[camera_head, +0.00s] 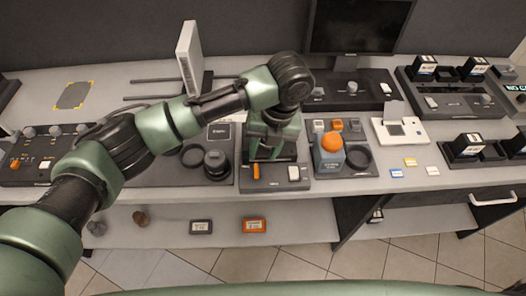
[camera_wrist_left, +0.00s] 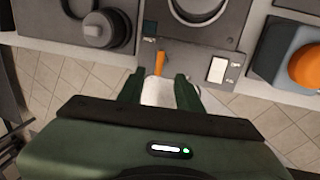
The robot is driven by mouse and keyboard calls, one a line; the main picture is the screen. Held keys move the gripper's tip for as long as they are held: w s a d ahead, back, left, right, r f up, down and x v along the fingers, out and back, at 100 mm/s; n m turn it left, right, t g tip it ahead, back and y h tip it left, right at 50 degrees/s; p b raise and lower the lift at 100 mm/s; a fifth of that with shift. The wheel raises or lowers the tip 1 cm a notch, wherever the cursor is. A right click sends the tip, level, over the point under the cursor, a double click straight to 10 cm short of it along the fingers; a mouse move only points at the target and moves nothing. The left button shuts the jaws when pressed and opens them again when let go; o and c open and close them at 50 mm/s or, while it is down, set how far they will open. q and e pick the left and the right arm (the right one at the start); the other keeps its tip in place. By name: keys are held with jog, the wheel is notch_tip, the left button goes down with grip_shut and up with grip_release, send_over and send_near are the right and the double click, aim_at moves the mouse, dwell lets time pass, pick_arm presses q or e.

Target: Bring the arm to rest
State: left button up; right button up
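My left arm reaches in from the left across the head view, and its green gripper (camera_head: 272,150) points down over a dark grey station on the bench. In the left wrist view the two green fingers (camera_wrist_left: 158,92) stand apart with a pale surface showing between them. No held thing shows. An orange lever (camera_head: 256,172) on the station is close to the fingertips; it also shows just beyond them in the wrist view (camera_wrist_left: 160,62). I cannot tell whether the fingers touch it. My right gripper is out of view.
A white switch (camera_head: 294,173) is right of the lever. A black round knob (camera_head: 215,160) is to the left. A white upright device (camera_head: 190,58) and a monitor (camera_head: 358,25) stand behind. The lower shelf (camera_head: 170,228) holds small items.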

pick_arm(q)
jog(key=s+d+f+n+h, duration=0.3)
jog(key=s+f+n+h, duration=0.4)
jog(key=s+n, duration=0.5)
jog(key=s+a+f+n+t+y, duration=0.1)
jog(key=s+a+n, duration=0.2)
jog(key=a+n, duration=0.45)
jog(key=s+a+f+n+t+y, duration=0.1)
jog(key=s+a+f+n+y, duration=0.15)
jog(key=a+n, duration=0.55)
jog(key=s+a+n+t+y, duration=0.1)
jog(key=s+a+n+t, duration=0.15)
jog(key=a+n, duration=0.6)
jog(key=s+a+f+m+g+b, duration=0.1)
jog(key=s+f, duration=0.1)
jog(key=f, duration=1.4)
jog(key=s+a+f+m+g+b, duration=0.1)
jog(key=s+f+g+b, duration=0.1)
jog(key=f, duration=1.4)
jog(key=s+a+f+b, duration=0.1)
jog(key=s+a+f, duration=0.1)
jog(key=s+f, duration=1.3)
jog(key=shift+a+f+b, duration=0.25)
jog(key=shift+a+b, duration=0.05)
jog(key=shift+b, duration=0.05)
